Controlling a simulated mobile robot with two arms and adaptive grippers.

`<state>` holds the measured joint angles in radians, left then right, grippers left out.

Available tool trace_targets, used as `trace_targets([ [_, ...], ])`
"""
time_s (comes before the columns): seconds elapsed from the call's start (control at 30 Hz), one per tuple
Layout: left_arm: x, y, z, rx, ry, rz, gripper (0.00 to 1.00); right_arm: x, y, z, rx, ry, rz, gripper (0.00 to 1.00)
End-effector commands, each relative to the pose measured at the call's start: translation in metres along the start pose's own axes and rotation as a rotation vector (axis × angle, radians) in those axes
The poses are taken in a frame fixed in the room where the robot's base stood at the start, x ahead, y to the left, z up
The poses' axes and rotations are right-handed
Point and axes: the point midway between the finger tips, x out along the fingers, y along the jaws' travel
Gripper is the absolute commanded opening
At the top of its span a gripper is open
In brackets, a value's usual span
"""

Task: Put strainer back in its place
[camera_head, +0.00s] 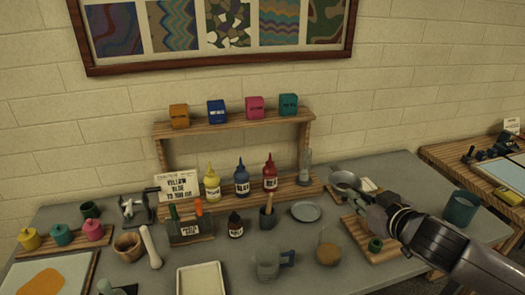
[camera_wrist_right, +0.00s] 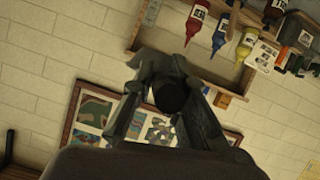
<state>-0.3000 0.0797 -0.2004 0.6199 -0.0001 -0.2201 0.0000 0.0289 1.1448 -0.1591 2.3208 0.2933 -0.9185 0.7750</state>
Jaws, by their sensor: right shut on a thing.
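The strainer (camera_head: 343,181) is a grey metal bowl shape right of the wooden bottle rack, seen in the head view. My right gripper (camera_head: 368,203) comes in from the right and is shut on its handle side, with the bowl ahead of the fingers. In the right wrist view, the fingers close around a dark round end (camera_wrist_right: 170,95), probably the strainer's handle. The fingers hide most of the handle. I cannot tell whether the bowl touches the table. My left gripper is in neither view.
A wooden tray (camera_head: 355,228) with a small green cup (camera_head: 375,244) lies below my right gripper. A teal cup (camera_head: 461,207) stands at right. The rack (camera_head: 160,130) stands behind.

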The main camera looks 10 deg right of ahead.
Motion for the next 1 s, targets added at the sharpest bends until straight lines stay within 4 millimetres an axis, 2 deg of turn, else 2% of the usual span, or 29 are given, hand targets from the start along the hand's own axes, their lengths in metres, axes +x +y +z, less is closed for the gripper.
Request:
trace_targets([
  [0.17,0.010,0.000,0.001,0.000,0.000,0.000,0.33,0.003,-0.016,0.000,0.019,0.004,0.018,0.00],
  [0.37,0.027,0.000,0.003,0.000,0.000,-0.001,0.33,0.004,-0.061,-0.011,0.037,0.002,0.041,0.00],
  [0.5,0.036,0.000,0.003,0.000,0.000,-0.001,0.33,-0.004,-0.095,-0.026,0.032,0.002,0.037,0.00],
  [0.6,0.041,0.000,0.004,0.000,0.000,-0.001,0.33,-0.011,-0.113,-0.035,0.024,0.001,0.032,0.00],
  [0.77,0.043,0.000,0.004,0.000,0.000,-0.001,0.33,-0.018,-0.127,-0.043,0.016,0.000,0.025,0.00],
  [1.0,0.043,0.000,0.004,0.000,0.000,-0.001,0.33,-0.019,-0.129,-0.043,0.015,-0.005,0.024,0.00],
])
